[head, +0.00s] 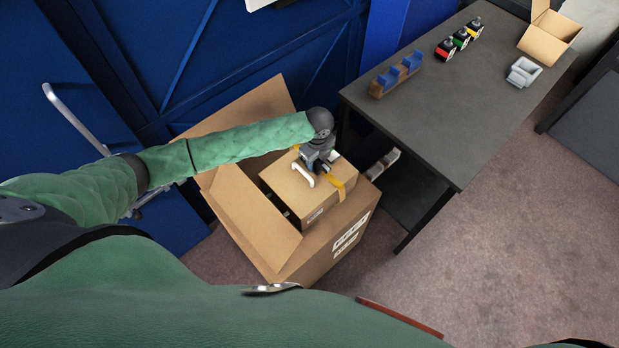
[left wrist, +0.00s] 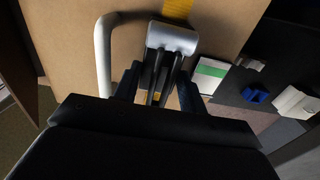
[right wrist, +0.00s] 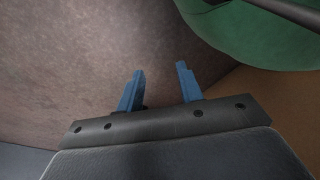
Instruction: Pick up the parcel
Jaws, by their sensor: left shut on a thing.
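The parcel (head: 285,185) is a brown cardboard box with a yellow strap and a white handle (head: 303,173) on its top. It sits in the mouth of a larger open carton (head: 318,255). My left gripper (head: 321,168) is over the parcel's top, shut on a fitting by the strap. In the left wrist view this fitting (left wrist: 172,38) has a silver, rounded end and dark bars between the fingers; the white handle (left wrist: 103,55) is beside it, outside the fingers. The fingertips are partly hidden. My right gripper (right wrist: 160,70) is open and empty, seen only in the right wrist view.
A dark table (head: 445,115) stands right of the carton, with a wooden holder of blue pieces (head: 397,75), several small coloured bottles (head: 461,38), grey parts (head: 523,72) and a small open box (head: 548,38). Blue panels close off the back.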

